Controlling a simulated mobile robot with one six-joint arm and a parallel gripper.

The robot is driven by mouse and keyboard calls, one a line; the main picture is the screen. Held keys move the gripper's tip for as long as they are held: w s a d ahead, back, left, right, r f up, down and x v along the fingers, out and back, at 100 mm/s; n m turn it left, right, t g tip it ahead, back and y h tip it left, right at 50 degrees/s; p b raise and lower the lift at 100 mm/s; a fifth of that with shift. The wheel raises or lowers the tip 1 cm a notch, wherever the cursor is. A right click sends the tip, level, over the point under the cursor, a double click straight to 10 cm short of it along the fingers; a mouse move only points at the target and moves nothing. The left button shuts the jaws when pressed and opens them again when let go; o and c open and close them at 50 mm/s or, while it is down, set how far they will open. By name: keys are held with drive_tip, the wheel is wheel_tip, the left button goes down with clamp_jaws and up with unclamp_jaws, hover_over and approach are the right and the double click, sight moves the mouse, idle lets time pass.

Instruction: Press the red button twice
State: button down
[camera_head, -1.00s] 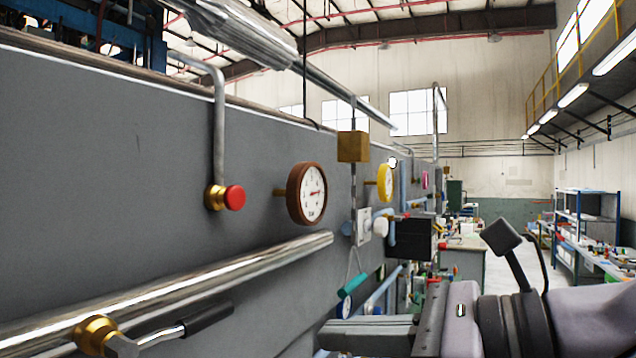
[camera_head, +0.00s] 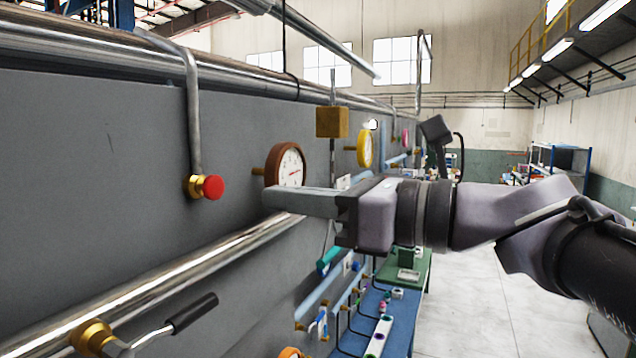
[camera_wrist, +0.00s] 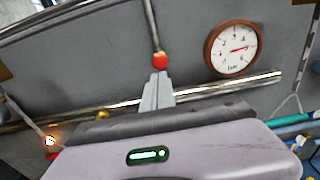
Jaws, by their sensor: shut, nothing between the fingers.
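The red button (camera_head: 212,187) sits on a brass fitting at the lower end of a grey pipe on the grey panel. It also shows in the wrist view (camera_wrist: 159,61), just beyond my fingertips. My gripper (camera_head: 268,198) is shut and empty, with its fingers pointing left toward the button. In the head view there is a gap between the fingertips and the button, and the tips are slightly lower than it. In the wrist view the fingers (camera_wrist: 157,80) line up with the button, and I cannot tell the exact distance.
A brown-rimmed gauge (camera_head: 290,165) is behind my fingers, with a yellow gauge (camera_head: 365,148) further along. A shiny rail (camera_head: 170,275) runs below the button. A black-handled lever (camera_head: 194,312) sticks out at the lower left. The panel around the button is bare.

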sight(218, 189)
drive_tip(key=p+x, duration=0.1)
drive_tip(key=x, duration=0.6)
drive_tip(key=shift+w+a, duration=0.1)
drive_tip(key=shift+a, duration=0.15)
